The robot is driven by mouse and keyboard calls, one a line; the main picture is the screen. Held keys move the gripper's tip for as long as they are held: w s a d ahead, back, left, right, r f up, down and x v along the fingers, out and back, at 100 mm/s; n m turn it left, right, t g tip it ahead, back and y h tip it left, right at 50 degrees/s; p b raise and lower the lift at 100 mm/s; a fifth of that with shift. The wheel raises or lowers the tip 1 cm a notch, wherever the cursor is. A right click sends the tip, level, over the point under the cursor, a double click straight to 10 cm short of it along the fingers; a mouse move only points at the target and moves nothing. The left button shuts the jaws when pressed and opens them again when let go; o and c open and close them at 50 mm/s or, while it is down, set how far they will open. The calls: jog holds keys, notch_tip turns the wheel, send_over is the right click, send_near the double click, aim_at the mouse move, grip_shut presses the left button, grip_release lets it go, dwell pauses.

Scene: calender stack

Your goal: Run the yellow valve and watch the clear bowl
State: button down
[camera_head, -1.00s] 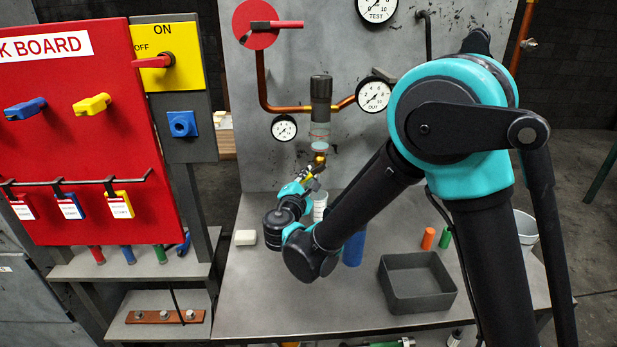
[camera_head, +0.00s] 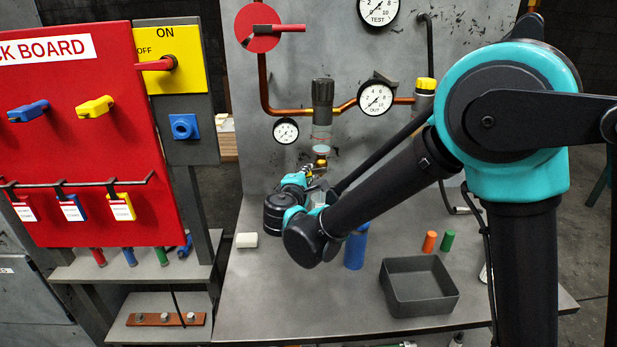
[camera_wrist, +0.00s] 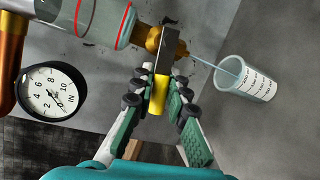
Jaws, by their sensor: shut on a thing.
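The yellow valve handle (camera_wrist: 158,96) sits between the fingers of my gripper (camera_wrist: 157,83) in the wrist view, and the gripper is shut on it. The brass drain valve (camera_wrist: 166,42) joins the end of the clear bowl (camera_wrist: 98,17), which has red rings. A thin pale stream runs from the valve into a graduated clear cup (camera_wrist: 247,79). In the head view the clear bowl (camera_head: 322,138) hangs below a dark filter body (camera_head: 322,93). My gripper (camera_head: 312,172) is just under it. The liquid level in the bowl is unclear.
A gauge (camera_wrist: 52,93) is left of the valve in the wrist view. The panel has a red-handled valve (camera_head: 258,28) and an outlet gauge (camera_head: 376,98).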

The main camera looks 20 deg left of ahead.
jog(key=shift+r+m, duration=0.25)
jog(key=shift+m, duration=0.35)
jog(key=shift+g, duration=0.3)
jog(key=c, duration=1.5)
grip_release()
jog(key=shift+s+r, duration=0.1)
jog(key=shift+s, duration=0.05)
jog(key=v, duration=1.1)
jog(key=shift+s+d, duration=0.15)
jog(key=shift+s, duration=0.2)
